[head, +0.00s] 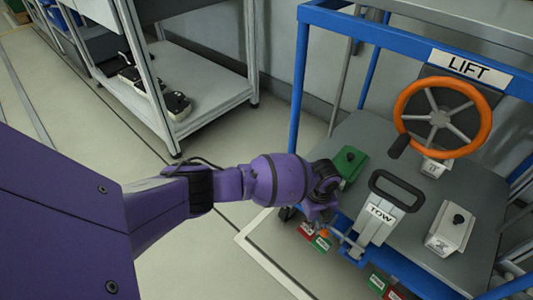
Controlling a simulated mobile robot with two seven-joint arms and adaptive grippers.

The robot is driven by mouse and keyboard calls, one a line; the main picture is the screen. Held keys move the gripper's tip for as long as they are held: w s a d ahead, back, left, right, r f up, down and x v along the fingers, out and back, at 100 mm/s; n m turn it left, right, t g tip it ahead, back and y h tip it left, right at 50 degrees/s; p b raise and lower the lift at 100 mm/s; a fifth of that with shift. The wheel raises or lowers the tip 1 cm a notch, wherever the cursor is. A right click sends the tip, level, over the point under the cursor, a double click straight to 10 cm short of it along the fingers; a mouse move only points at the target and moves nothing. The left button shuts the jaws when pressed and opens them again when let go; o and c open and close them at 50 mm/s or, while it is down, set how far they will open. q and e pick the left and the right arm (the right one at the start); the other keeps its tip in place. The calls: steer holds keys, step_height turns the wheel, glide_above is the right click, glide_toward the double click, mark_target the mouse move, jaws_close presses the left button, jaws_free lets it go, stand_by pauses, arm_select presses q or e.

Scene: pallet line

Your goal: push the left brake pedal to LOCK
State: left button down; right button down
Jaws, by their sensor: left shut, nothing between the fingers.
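A blue-framed cart (299,80) with a grey deck stands at the right. At its lower left edge are a red plate (306,230) and a green plate (321,243), with a small orange part (323,233) beside them; their lettering is too small to read. This looks like the left brake pedal area, partly hidden by my gripper. My purple left arm reaches in from the left. My left gripper (318,214) is shut and empty, pointing down just above these plates; I cannot tell whether it touches the pedal. My right gripper is not in view.
A second green plate (377,282) and red plate show at the lower edge. The deck carries a TOW handle (381,212), a green box (348,163), a white box (450,228) and an orange handwheel (407,102) under a LIFT sign. A shelf rack (212,95) stands behind; floor between is clear.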

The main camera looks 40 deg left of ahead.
mark_target(310, 231)
arm_select(q)
steer(key=shift+w+f+b, duration=0.1)
steer(key=shift+f+b, duration=0.65)
steer(key=shift+f, duration=0.1)
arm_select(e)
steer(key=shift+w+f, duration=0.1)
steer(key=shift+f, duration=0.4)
